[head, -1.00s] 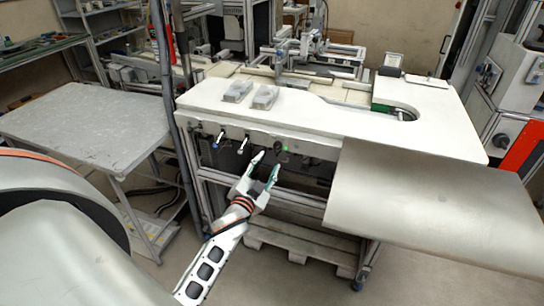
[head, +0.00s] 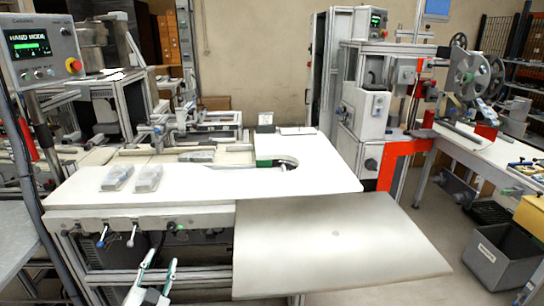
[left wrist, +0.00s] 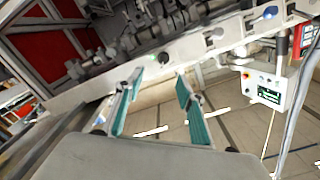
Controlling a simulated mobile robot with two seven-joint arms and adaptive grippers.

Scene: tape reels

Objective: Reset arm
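My left gripper (head: 160,260) is at the bottom of the head view, below the front edge of the white worktable (head: 290,190). Its two fingers are apart with nothing between them. The left wrist view also shows the left gripper (left wrist: 158,82) open and empty, with teal pads on its fingers. A small pale and teal part at the bottom right corner of the head view may be my right gripper (head: 526,290); its finger state cannot be made out.
Two grey packs (head: 117,178) lie on the worktable. A metal sheet (head: 340,250) juts out in front. A control panel (head: 40,52) is at the upper left.

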